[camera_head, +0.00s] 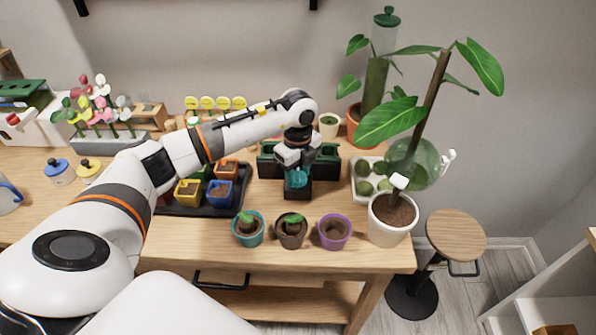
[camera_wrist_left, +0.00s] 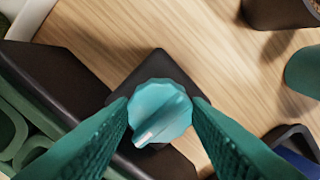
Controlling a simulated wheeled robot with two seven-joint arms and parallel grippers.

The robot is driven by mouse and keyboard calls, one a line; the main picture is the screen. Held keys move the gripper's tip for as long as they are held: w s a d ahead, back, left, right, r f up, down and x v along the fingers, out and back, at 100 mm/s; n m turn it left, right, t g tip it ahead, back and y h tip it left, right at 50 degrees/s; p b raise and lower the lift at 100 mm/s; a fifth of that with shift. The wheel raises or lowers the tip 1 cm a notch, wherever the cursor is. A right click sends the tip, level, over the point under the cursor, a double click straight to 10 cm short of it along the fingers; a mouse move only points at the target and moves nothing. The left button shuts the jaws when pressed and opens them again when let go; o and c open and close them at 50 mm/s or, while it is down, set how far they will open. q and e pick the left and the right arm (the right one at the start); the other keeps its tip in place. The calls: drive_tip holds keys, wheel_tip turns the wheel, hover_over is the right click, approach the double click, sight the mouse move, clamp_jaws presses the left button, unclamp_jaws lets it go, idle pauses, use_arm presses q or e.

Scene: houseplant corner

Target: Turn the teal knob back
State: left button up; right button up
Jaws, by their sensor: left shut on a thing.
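The teal knob (camera_wrist_left: 157,112) sits on a dark square base (camera_wrist_left: 150,70) in the left wrist view, a raised grip bar with a pale mark across its top. In the head view the teal knob (camera_head: 297,178) shows low under my left gripper (camera_head: 297,165), at the front of a dark unit. My left gripper (camera_wrist_left: 160,118) points down from above, its two teal ribbed fingers on either side of the knob and shut on it. My right gripper is not in either view.
Three small pots stand in front, teal (camera_head: 248,230), brown (camera_head: 291,231) and purple (camera_head: 334,232). A white pot (camera_head: 389,222) with a tall plant is to the right. A black tray (camera_head: 205,209) of coloured pots lies left. Bare wood shows between the knob and front pots.

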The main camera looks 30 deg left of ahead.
sight(298, 173)
use_arm(q)
drive_tip(key=o, duration=0.7)
drive_tip(key=shift+r, duration=0.1)
wheel_tip(298, 173, up, 12)
drive_tip(key=b, duration=0.2)
idle(0.3)
